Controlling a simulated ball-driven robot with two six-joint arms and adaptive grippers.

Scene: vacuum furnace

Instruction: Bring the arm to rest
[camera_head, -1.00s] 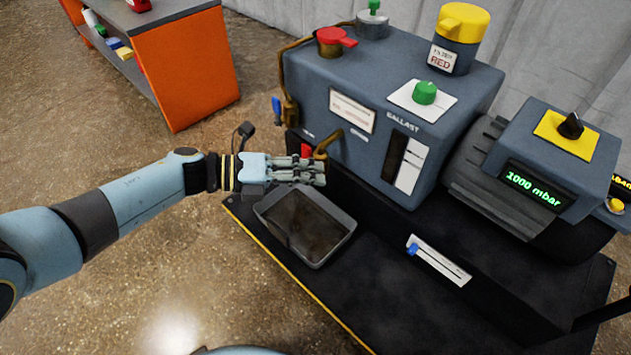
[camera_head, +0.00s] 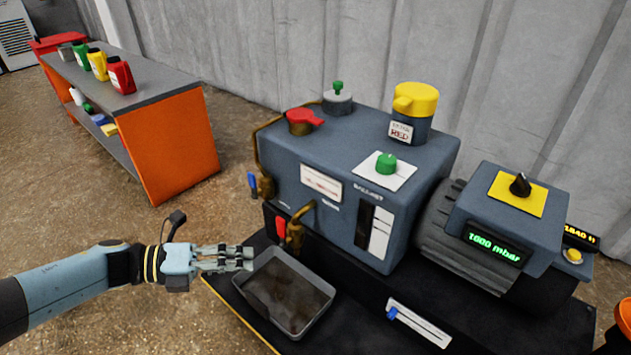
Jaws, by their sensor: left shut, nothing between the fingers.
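My left gripper (camera_head: 238,259) is at the lower left, at the end of my light-blue left arm (camera_head: 75,285). Its fingers are shut and hold nothing. The fingertips are beside the left rim of the grey drip tray (camera_head: 329,299), and I cannot tell whether they touch it. The tray stands below a brass spout with a red handle (camera_head: 281,228) on the front of the blue-grey pump (camera_head: 335,150). My right gripper is not in view.
The pump, with a red cap (camera_head: 304,117), a yellow-capped container (camera_head: 412,110) and a display reading 1000 mbar (camera_head: 494,243), stands on a black base. An orange-ended bench (camera_head: 180,150) with coloured bottles is at the back left. The brown floor between is clear.

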